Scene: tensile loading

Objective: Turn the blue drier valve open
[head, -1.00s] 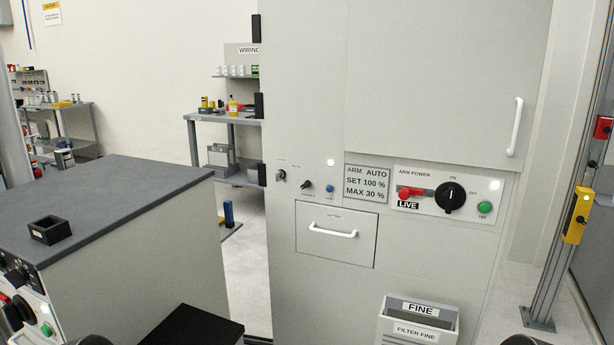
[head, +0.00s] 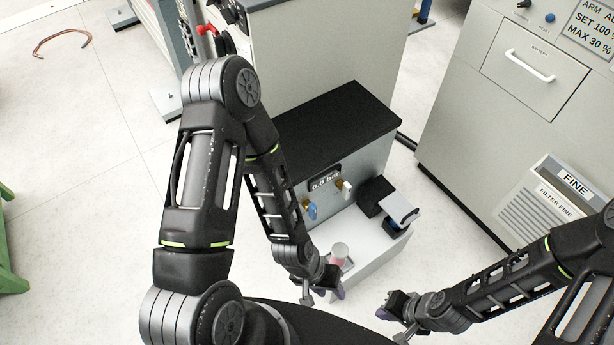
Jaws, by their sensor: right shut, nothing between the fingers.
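The blue drier valve (head: 311,211) is a small blue handle on a brass fitting, on the front of a grey unit with a black top (head: 335,120). A pale valve handle (head: 347,189) sits to its right, and a dark display reading about 0.0 bar (head: 325,178) is above them. My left gripper (head: 338,289) is below and slightly right of the blue valve, apart from it; its finger opening is hard to see. My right gripper (head: 385,313) is shut and empty, further right and lower, away from the valve.
A white ledge (head: 378,258) juts out below the valves, with a clear cup with pinkish contents (head: 339,254) close to my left gripper. A black block with a grey plate (head: 399,209) stands at its right. A grey cabinet (head: 470,130) is at right. Floor at left is mostly clear.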

